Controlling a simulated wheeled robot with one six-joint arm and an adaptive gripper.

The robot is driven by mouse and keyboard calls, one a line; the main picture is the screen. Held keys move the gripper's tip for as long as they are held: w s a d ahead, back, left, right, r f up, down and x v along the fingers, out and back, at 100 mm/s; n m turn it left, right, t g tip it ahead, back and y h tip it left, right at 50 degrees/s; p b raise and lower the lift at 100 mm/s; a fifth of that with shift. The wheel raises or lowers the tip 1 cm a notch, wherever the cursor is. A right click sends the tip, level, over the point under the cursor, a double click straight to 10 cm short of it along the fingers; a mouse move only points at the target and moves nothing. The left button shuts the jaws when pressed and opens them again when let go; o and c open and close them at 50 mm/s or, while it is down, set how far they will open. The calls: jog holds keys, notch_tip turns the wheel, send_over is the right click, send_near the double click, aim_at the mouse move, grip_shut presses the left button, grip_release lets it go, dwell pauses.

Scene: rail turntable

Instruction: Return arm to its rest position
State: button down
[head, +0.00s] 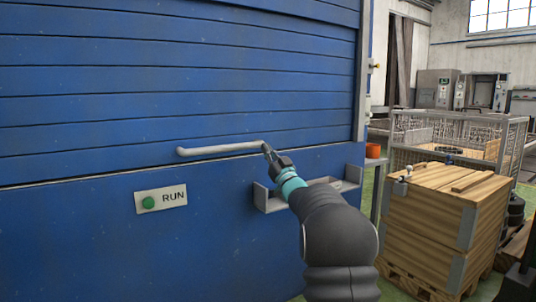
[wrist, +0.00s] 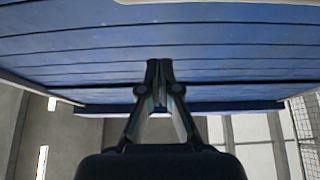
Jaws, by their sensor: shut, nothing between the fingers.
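My gripper (head: 268,150) is at the end of my dark arm, in front of the blue shutter in the head view. It is shut and empty, close to the right end of the grey handle bar (head: 215,150); I cannot tell whether it touches the bar. In the wrist view the fingers of my gripper (wrist: 160,68) meet at their tips, with the blue slats behind them. My arm reaches up from the lower right of the head view and hides part of the blue panel.
A RUN plate with a green button (head: 148,202) is on the blue panel (head: 90,240). A grey ledge (head: 268,200) juts out behind my wrist. A wooden crate (head: 430,235) on a pallet and a wire cage (head: 510,150) stand at the right. An orange item (head: 373,151) sits beside the panel.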

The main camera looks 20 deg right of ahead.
jog(key=shift+s+f, duration=0.15)
jog(key=shift+s, duration=0.05)
jog(key=d+f+m+g+h, duration=0.2)
jog(key=d+f+g+h, duration=0.15)
jog(key=f, duration=0.35)
jog(key=d+f+m+g+h, duration=0.2)
jog(key=d+f+g+h, duration=0.15)
jog(key=f, duration=0.45)
jog(key=s+a+f+g, duration=0.3)
jog(key=s+f+g, duration=0.2)
jog(key=s+f, duration=0.25)
jog(key=s+a+g+y+p, duration=0.1)
jog(key=s+a+g, duration=0.2)
jog(key=s+a, duration=0.6)
jog(key=s+a+g+y+p, duration=0.15)
jog(key=s+a, duration=0.25)
jog(key=s, duration=0.8)
jog(key=s+a+g+p, duration=0.2)
jog(key=s+a+g, duration=0.2)
jog(key=s+a, duration=0.5)
jog(key=s+a+r+n+t+p, duration=0.1)
jog(key=s+a+r, duration=0.1)
jog(key=s, duration=0.4)
jog(key=s+a+r+n+t+y+p, duration=0.1)
jog(key=s+a+r+p, duration=0.1)
jog(key=s, duration=0.5)
jog(key=shift+a+r+n, duration=0.3)
jog(key=shift+a+r, duration=0.4)
jog(key=shift+r, duration=0.05)
